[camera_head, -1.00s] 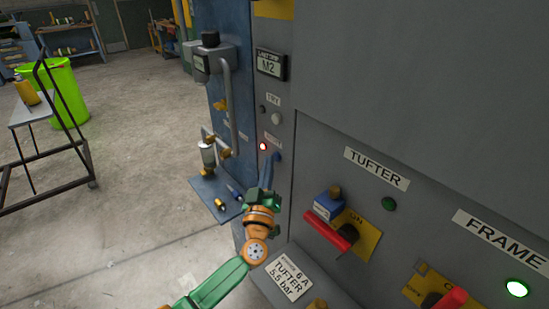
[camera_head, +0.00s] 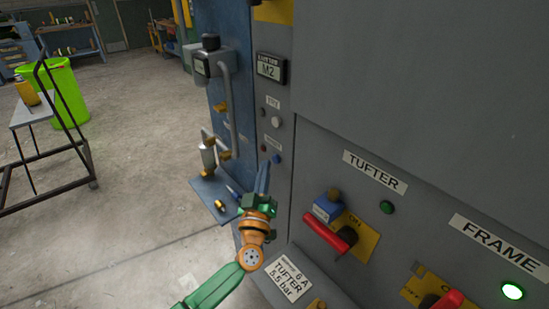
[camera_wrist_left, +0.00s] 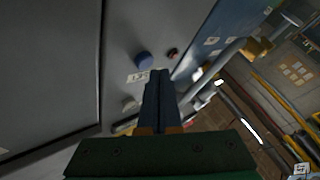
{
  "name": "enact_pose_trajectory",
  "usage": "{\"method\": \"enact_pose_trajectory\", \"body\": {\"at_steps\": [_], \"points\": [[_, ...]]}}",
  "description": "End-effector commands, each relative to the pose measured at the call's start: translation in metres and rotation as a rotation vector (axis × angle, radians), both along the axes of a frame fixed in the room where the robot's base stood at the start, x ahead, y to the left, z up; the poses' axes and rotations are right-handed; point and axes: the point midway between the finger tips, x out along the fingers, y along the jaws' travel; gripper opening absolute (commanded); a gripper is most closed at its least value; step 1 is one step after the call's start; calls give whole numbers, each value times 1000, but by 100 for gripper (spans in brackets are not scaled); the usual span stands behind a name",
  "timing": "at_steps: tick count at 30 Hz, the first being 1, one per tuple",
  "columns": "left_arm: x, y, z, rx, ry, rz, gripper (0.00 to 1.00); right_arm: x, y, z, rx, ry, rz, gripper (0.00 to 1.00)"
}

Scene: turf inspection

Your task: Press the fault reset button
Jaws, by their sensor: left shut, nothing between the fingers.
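The blue button (camera_head: 276,158) is on the narrow grey panel, below a small label too blurred to read. It also shows in the left wrist view (camera_wrist_left: 144,60), just beyond and left of the fingertips. Beside it a small lamp (camera_head: 263,148) is dark; it looks dark red in the left wrist view (camera_wrist_left: 172,52). My left gripper (camera_head: 265,166) is shut and empty. Its fingertips (camera_wrist_left: 160,73) point at the panel, close below the button and seemingly apart from it. My right gripper is not in view.
A pale TRY button (camera_head: 275,122) and an M2 display (camera_head: 271,66) are higher on the panel. A red-handled TUFTER switch (camera_head: 326,235) stands to the right. A small blue shelf (camera_head: 206,190) and pipe fittings (camera_head: 209,155) are to the left.

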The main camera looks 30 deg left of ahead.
Motion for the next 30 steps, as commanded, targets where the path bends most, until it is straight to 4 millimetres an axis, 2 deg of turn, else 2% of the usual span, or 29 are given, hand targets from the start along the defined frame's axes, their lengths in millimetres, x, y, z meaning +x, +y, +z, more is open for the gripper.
{"method": "enact_pose_trajectory", "body": {"at_steps": [9, 22, 30], "points": [[-3, 1, 0, 0, 1, 0, 0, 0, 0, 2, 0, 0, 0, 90], [-41, 17, 1, 0, 2, 0, 0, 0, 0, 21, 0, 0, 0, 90], [-47, 20, 0, 0, 0, 0, 0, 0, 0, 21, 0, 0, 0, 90]]}}
